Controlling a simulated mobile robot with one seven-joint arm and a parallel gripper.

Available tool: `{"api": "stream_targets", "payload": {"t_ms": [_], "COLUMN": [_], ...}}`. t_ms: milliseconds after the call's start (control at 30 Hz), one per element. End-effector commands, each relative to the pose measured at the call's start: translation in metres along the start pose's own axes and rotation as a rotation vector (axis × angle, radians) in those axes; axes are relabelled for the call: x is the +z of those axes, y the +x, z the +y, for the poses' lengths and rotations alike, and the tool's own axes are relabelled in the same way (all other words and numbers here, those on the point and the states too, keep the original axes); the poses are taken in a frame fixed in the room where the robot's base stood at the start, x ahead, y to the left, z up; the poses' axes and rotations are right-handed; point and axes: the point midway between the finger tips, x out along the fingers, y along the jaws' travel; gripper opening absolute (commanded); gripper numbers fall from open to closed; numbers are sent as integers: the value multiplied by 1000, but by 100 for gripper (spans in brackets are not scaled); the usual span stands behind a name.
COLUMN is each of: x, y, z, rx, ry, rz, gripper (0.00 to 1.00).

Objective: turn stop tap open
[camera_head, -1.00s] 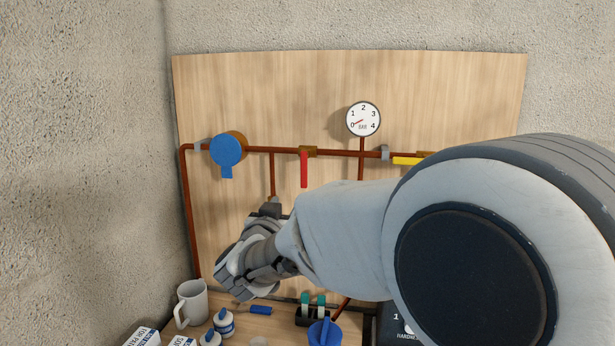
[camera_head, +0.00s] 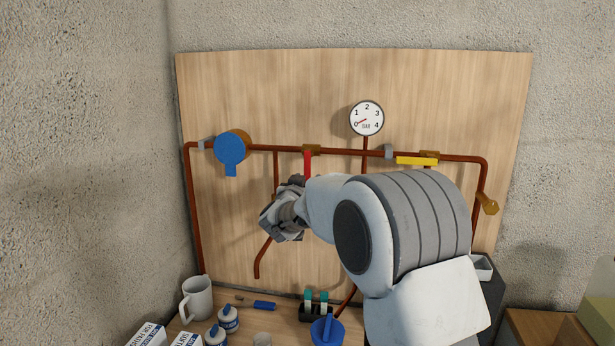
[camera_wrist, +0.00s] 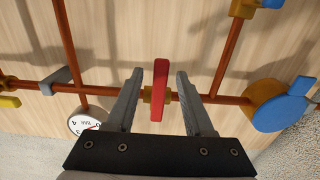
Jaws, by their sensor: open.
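A red lever (camera_head: 307,163) hangs down from a brass fitting (camera_head: 312,149) on the copper pipe, across the pipe's line. Its lower part is hidden behind my arm. In the wrist view the red lever (camera_wrist: 160,88) shows between the two fingers of my gripper (camera_wrist: 160,72), with a gap on each side. My gripper is open and seems to hold nothing; I cannot tell how deep the lever sits between the fingers. A blue round tap (camera_head: 230,149) with a downward tab is further left, and a yellow lever (camera_head: 416,161) lies along the pipe to the right.
A dial gauge (camera_head: 366,118) above the pipe reads near 0. A brass fitting (camera_head: 488,203) is on the right-hand pipe. Below stand a mug (camera_head: 197,299), white bottles (camera_head: 228,318) and a blue container (camera_head: 326,331).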

Motion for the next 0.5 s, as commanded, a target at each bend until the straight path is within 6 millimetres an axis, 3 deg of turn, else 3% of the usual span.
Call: {"api": "stream_targets", "payload": {"t_ms": [200,500], "x": [0,0], "y": [15,17], "z": [0,0], "rx": [-1,-1], "ry": [0,0], "rz": [0,0], "gripper": [52,52]}}
